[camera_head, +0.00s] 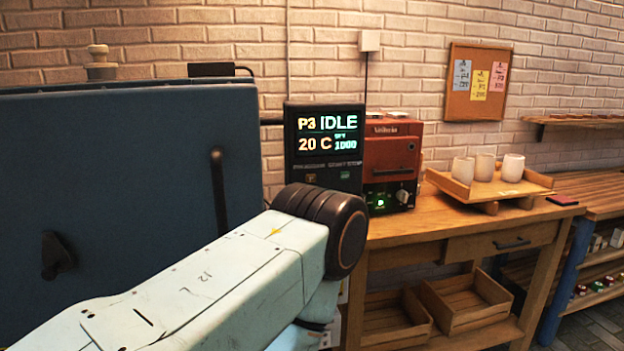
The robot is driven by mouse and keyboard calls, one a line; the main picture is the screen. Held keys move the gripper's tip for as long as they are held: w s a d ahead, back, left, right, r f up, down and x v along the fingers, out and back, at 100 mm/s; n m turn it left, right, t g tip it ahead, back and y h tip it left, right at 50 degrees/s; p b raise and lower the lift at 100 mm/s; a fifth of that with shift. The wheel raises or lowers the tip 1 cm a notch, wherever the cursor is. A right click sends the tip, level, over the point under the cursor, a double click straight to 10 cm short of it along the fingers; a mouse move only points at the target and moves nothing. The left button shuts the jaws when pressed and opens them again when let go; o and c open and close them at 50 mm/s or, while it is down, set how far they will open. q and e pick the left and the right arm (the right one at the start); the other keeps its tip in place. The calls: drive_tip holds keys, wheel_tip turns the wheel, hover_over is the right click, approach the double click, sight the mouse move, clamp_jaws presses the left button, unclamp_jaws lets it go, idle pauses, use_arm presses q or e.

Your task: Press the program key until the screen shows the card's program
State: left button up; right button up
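The controller screen (328,133) is lit on a dark panel beside the large blue kiln-like box. It reads "P3 IDLE", "20 C" and a small "1000". Below it are a small orange-marked key (311,178) and a green-marked key (345,175), with labels too small to read surely. My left arm comes in from the lower left and covers the lower part of the panel. Its gripper is hidden behind the arm. My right gripper is not in view. A corkboard (461,107) on the wall holds blue, yellow and pink cards; their writing is too small to read.
The large blue box (120,180) fills the left side. A red machine (391,155) stands on the wooden table (420,228), right of the panel. A wooden tray (450,184) with white cups stands farther right. Wooden crates (466,300) sit below.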

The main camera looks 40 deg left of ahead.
use_arm(q)
clamp_jaws()
idle(0.7)
idle(1.2)
